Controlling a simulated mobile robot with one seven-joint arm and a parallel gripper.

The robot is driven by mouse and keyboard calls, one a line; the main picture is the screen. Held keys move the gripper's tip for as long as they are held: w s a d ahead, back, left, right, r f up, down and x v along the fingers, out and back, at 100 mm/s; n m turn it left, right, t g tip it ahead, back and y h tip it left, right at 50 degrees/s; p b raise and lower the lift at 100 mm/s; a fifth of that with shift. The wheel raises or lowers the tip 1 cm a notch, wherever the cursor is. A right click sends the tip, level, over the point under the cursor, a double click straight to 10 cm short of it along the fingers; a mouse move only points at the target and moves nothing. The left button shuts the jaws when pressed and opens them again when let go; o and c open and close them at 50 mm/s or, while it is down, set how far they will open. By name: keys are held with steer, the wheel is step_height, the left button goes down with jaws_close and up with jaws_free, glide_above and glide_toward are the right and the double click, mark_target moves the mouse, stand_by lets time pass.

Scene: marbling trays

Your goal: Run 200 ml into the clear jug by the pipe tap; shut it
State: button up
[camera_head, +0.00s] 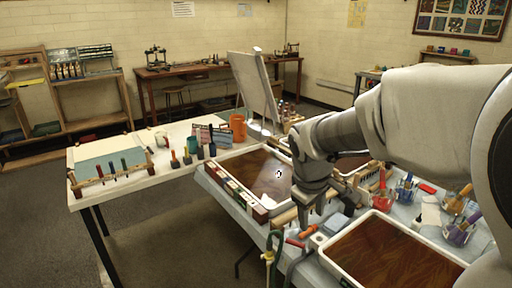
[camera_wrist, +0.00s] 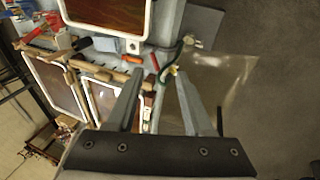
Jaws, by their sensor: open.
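A green hose or pipe (camera_head: 275,240) with a small yellow fitting (camera_head: 268,256) stands at the front edge of the blue-covered table. In the wrist view the green pipe (camera_wrist: 172,50) and yellow fitting (camera_wrist: 174,70) lie just beyond my fingertips; which part is the tap handle is too small to tell. My gripper (camera_head: 312,215) is above the table edge; its two fingers (camera_wrist: 160,73) are apart with nothing between them. A large see-through shape (camera_wrist: 225,85) lies right of the fitting over the floor; I cannot tell whether it is the clear jug. No water level shows.
A white tray of brown liquid (camera_head: 385,250) lies right of the pipe, another tray (camera_head: 255,172) behind left. An orange-handled tool (camera_head: 308,231) and a red one (camera_head: 295,243) lie close by. Jars of brushes (camera_head: 405,187) stand at right. Floor at front left is clear.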

steer(key=w+a+f+n+g+p, duration=0.15)
steer(key=w+f+n+p, duration=0.35)
steer(key=w, duration=0.5)
steer(key=y, duration=0.1)
glide_toward(294, 241)
steer(key=f, duration=0.5)
steer(key=w+f, duration=0.1)
steer(key=f, duration=0.2)
steer(key=shift+d+f, duration=0.15)
steer(key=shift+d, duration=0.2)
jaws_close()
stand_by(0.7)
